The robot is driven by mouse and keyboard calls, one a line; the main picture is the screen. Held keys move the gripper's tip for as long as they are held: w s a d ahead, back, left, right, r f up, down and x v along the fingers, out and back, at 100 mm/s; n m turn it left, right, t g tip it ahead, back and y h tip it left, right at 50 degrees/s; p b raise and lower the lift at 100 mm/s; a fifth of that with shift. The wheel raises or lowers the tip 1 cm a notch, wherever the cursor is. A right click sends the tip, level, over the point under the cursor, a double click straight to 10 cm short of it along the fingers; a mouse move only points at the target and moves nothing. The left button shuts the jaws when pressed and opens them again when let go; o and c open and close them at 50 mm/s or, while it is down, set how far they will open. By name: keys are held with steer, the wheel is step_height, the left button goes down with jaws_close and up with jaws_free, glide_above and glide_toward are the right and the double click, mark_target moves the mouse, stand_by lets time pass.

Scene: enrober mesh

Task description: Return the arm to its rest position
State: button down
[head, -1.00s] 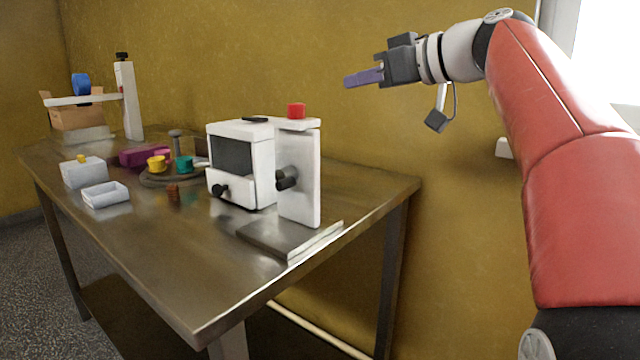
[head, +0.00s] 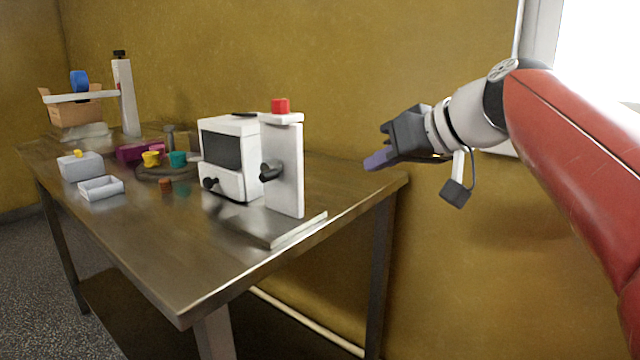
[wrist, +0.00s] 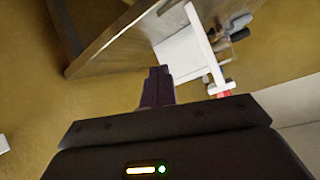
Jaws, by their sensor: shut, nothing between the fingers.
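My gripper (head: 378,160) is to the right of the table, level with the tabletop's right end and in front of the yellow wall. Its purple fingers are together with nothing between them, and they point left and slightly down in the head view. In the wrist view the purple fingers (wrist: 157,88) are close together. My red arm reaches in from the right side of the head view.
The metal table (head: 165,265) fills the left. Near its right end stand a white boxy machine (head: 228,160) and an upright white panel with a red button (head: 280,106). Several small containers and a cardboard box (head: 75,112) stand farther left. Open space surrounds my gripper.

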steer(key=s+d+f+m+g+h, duration=0.1)
steer(key=s+d+f+m+h, duration=0.1)
steer(key=s+f, duration=0.8)
steer(key=s+d+f+m+g+h, duration=0.2)
steer(key=s+f, duration=0.8)
steer(key=f, duration=0.8)
steer(key=d+m+h, duration=0.1)
steer(key=d+h, duration=0.1)
steer(key=h, duration=0.1)
steer(key=shift+s+f+h, duration=0.3)
steer(key=shift+f+h, duration=0.1)
steer(key=shift+d, duration=0.1)
